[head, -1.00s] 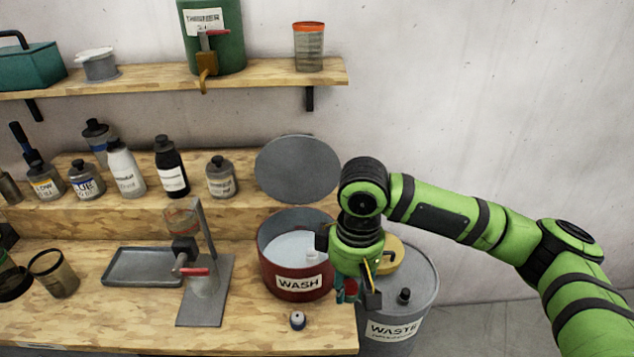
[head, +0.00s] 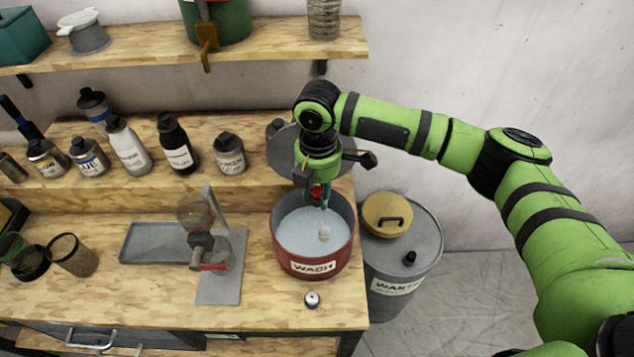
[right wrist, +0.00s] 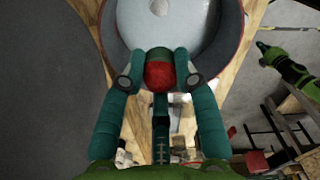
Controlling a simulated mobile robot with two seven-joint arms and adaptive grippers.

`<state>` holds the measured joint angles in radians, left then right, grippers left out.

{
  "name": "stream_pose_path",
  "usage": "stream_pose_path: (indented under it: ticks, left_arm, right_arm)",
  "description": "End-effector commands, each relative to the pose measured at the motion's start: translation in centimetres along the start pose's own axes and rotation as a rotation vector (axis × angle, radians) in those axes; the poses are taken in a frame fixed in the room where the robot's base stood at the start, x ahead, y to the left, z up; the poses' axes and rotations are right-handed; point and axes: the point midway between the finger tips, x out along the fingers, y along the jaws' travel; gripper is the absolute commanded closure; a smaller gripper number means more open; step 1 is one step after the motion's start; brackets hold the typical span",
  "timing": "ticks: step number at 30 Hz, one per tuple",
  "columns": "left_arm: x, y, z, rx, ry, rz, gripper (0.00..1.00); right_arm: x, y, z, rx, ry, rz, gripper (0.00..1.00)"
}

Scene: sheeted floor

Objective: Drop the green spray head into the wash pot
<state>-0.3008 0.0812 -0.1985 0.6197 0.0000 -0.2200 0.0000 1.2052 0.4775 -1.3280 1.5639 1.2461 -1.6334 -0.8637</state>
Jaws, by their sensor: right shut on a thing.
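The wash pot (head: 345,252) is a red round pot labelled WASH on the wooden bench, holding pale liquid. My right gripper (head: 318,194) points down at the pot's back rim in the head view. In the right wrist view, my right gripper (right wrist: 157,75) is shut on a small green and red piece, the green spray head (right wrist: 159,54), between its teal fingers. The piece overlaps the pot's rim (right wrist: 232,38) there; its height above the liquid is unclear. A green limb, probably my left arm, shows small at the right wrist view's right; its jaws cannot be made out.
A small pale piece (head: 324,232) lies in the pot's liquid. The grey lid (head: 283,152) stands behind the pot. The waste drum (head: 420,245) is to its right. A small capped item (head: 312,300) sits in front. A metal stand (head: 222,280) is left of the pot.

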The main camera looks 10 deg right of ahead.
Motion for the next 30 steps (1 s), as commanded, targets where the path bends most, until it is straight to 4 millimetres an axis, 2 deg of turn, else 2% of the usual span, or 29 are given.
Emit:
stream_pose_path:
  ticks: [4, 6, 12, 16, 24, 25, 26, 27, 30]
  left_arm:
    - [0.0, 0.1, 0.5, 0.002, -0.008, 0.002, 1.00]
    - [1.5, 0.2, 0.7, 0.002, -0.009, 0.002, 1.00]
    - [3.8, 0.2, 0.8, 0.003, -0.008, 0.002, 1.00]
    - [4.4, 0.2, 0.5, 0.003, -0.003, 0.002, 1.00]
    - [4.2, 0.2, 0.2, 0.003, 0.003, 0.001, 1.00]
    - [4.2, 0.2, 0.2, 0.003, 0.003, 0.001, 1.00]
    - [4.2, 0.2, 0.2, 0.003, 0.004, 0.001, 1.00]
    - [4.2, 0.2, 0.1, 0.003, 0.004, 0.001, 1.00]
    - [4.2, 0.1, 0.1, 0.002, 0.004, 0.001, 1.00]
  right_arm:
    - [1.5, -0.1, 0.0, 0.001, -0.001, -0.002, 1.00]
    - [2.9, 0.0, 0.0, 0.001, 0.000, 0.000, 1.00]
    - [5.0, 0.0, 0.0, 0.001, -0.001, 0.001, 1.00]
    - [5.4, 0.0, 0.0, 0.001, -0.001, 0.001, 1.00]
    - [5.2, -0.1, 0.0, 0.002, 0.000, 0.001, 1.00]
    - [5.2, -0.1, 0.0, 0.002, 0.000, 0.001, 0.57]
    - [5.2, -0.1, 0.0, 0.002, 0.000, 0.001, 0.45]
    - [5.2, -0.1, 0.0, 0.002, 0.000, 0.001, 0.41]
    - [5.2, -0.1, 0.0, 0.002, 0.000, 0.000, 0.41]
